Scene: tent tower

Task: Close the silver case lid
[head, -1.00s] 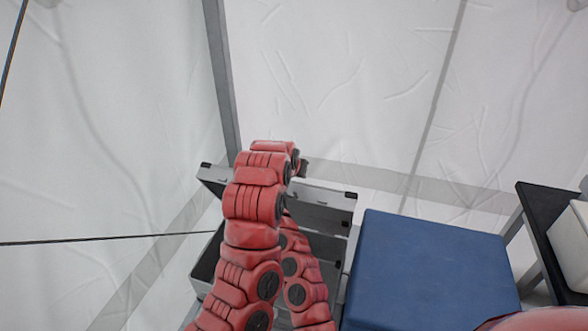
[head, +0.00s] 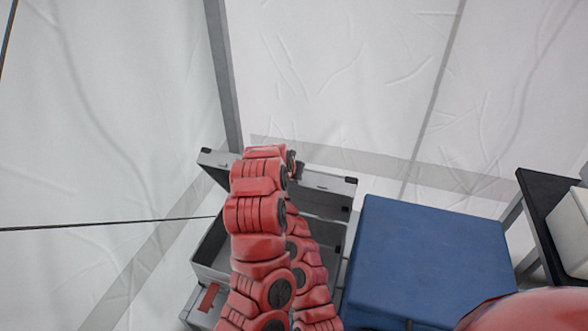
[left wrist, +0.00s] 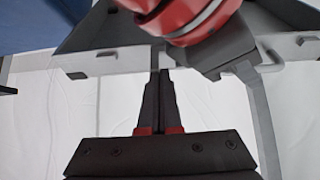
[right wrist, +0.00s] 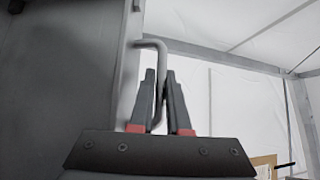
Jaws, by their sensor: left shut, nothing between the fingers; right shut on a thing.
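The silver case (head: 203,270) stands left of centre in the head view, with its lid (head: 328,182) raised at the back. My left arm crosses in front and hides the middle of case and lid. In the left wrist view my left gripper (left wrist: 160,84) is shut and empty, its tips close to the lid's edge (left wrist: 98,62); I cannot tell whether they touch. In the right wrist view my right gripper (right wrist: 159,85) is shut on a grey bent handle (right wrist: 150,43) beside a grey panel. The head view does not show that gripper.
A blue-topped box (head: 430,255) stands right of the case. A dark table (head: 540,215) with a pale container (head: 572,230) is at the far right. White tent walls close in behind, and a thin dark cord (head: 100,225) runs in from the left.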

